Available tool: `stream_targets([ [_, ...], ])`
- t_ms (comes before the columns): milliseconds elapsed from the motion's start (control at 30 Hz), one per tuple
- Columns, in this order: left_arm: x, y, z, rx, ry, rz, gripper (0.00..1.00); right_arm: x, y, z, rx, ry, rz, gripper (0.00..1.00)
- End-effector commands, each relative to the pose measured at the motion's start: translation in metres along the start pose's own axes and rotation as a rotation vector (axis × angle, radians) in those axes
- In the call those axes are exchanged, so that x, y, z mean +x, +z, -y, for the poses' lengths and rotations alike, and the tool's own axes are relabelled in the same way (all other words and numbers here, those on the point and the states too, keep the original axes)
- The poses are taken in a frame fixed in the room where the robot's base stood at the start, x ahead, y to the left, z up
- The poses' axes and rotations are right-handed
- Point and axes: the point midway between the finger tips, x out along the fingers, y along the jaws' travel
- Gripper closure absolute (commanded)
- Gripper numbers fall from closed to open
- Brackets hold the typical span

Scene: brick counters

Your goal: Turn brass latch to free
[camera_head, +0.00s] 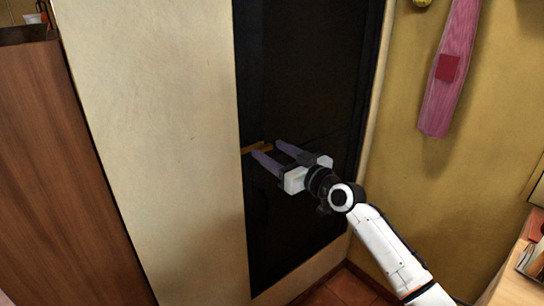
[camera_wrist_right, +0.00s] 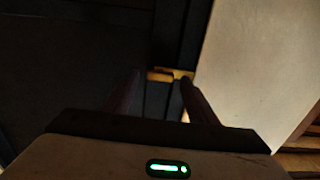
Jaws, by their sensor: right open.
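The brass latch (camera_head: 250,149) is a short yellow bar, roughly level, at the left edge of a dark door (camera_head: 310,60). My right gripper (camera_head: 268,149) is open at the latch, its two purple-grey fingers pointing at the door. In the right wrist view the latch (camera_wrist_right: 158,76) lies just ahead of the fingertips, and the right-hand finger overlaps its right end. I cannot tell whether a finger touches it. The fingers hide part of the latch in the head view. My left gripper is not in view.
A pale wall (camera_head: 160,130) borders the door on the left, with a brown wooden panel (camera_head: 60,170) beyond it. A pink cloth (camera_head: 452,65) hangs on the yellow wall at right. A wooden surface (camera_head: 515,285) stands at the lower right.

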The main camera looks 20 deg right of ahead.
Motion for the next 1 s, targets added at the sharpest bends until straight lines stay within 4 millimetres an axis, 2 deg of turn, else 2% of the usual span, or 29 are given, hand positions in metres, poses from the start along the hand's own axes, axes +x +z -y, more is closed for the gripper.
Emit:
stream_targets([
  [333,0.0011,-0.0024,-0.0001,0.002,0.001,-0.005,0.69,0.0053,-0.0003,0.0005,-0.001,-0.001,0.000,0.47],
  [600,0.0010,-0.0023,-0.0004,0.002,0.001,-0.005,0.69,0.0050,-0.0002,0.0003,0.000,0.000,0.001,0.88],
  [1000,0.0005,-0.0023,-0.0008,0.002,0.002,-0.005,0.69,0.0049,-0.0002,0.0000,0.083,0.000,0.000,0.88],
])
